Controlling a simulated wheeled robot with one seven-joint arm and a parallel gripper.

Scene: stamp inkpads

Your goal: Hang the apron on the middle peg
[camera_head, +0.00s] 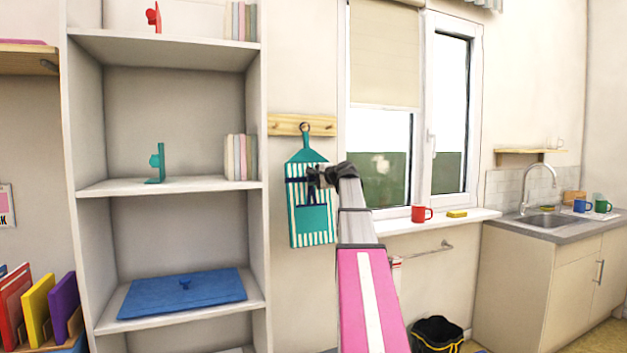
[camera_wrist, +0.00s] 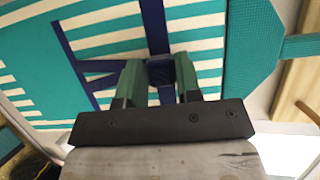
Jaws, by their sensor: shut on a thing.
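The apron (camera_head: 312,222) is teal with white stripes, navy straps and a teal pocket. It hangs upright, slightly tilted, in front of the wall below the wooden peg rail (camera_head: 283,124). Its narrow teal top reaches up to a peg (camera_head: 305,128) on the rail; I cannot tell whether its loop is around the peg. My gripper (camera_head: 317,180) is shut on a navy part (camera_wrist: 160,73) of the apron's front. The wrist view shows the striped cloth (camera_wrist: 105,45) close, and the rail (camera_wrist: 303,75) at the right.
A grey shelf unit (camera_head: 255,215) stands just left of the apron. A window and sill (camera_head: 470,222) with a red mug (camera_head: 421,214) and a yellow sponge (camera_head: 457,213) lie to the right. A towel bar (camera_head: 425,252) and a black bin (camera_head: 437,333) are below.

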